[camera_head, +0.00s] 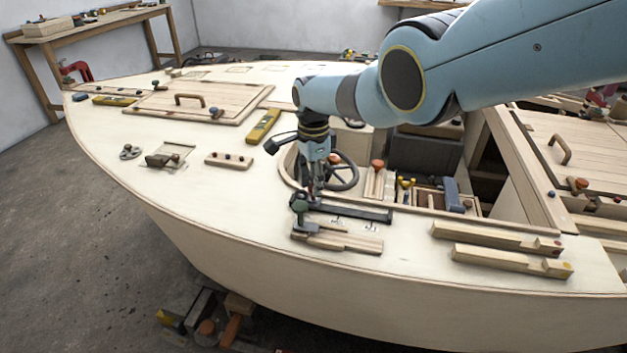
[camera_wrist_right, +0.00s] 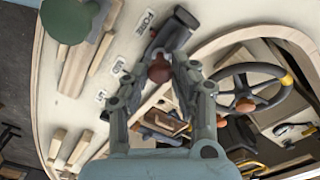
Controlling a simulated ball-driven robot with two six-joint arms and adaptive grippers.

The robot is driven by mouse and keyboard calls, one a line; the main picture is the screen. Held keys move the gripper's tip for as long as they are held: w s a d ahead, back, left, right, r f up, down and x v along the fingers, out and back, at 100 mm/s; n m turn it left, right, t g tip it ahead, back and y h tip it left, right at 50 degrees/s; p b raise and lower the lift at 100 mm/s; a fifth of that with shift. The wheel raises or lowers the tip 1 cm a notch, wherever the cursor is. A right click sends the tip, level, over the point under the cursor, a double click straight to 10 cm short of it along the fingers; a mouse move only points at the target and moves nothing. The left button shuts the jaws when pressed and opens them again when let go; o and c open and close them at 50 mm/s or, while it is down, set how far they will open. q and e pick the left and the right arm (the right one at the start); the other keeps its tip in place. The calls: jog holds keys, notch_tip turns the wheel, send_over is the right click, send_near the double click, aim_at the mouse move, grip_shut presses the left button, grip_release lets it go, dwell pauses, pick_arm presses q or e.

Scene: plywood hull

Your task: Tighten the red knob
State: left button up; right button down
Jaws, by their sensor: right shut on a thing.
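The red knob (camera_wrist_right: 159,70) is dark red-brown and sits between the two fingertips of my right gripper (camera_wrist_right: 158,73) in the right wrist view. The fingers are closed on it from both sides. It sits by a dark metal fitting (camera_wrist_right: 174,34) on the pale deck. In the head view my right gripper (camera_head: 314,190) points down at the deck beside the cockpit opening, at the left end of a dark bar (camera_head: 352,212). The knob is hidden there by the gripper. My left gripper is in neither view.
A green knob (camera_head: 300,207) stands close by, left of the gripper. A black steering wheel (camera_head: 345,172) is just behind it. An orange knob (camera_head: 377,164) and a wooden block (camera_head: 338,242) are near. Wooden bars (camera_head: 495,238) lie to the right.

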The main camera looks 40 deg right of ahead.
jog(key=m, duration=0.4)
jog(key=shift+w+r, duration=0.2)
jog(key=shift+d+m, duration=0.1)
jog(key=shift+m, duration=1.7)
jog(key=shift+w, duration=0.1)
jog(key=c, duration=1.3)
grip_release()
jog(key=shift+c, duration=0.2)
jog(key=shift+o, duration=1.3)
jog(key=shift+s, duration=0.2)
jog(key=shift+f, duration=0.1)
notch_tip(320, 180, up, 12)
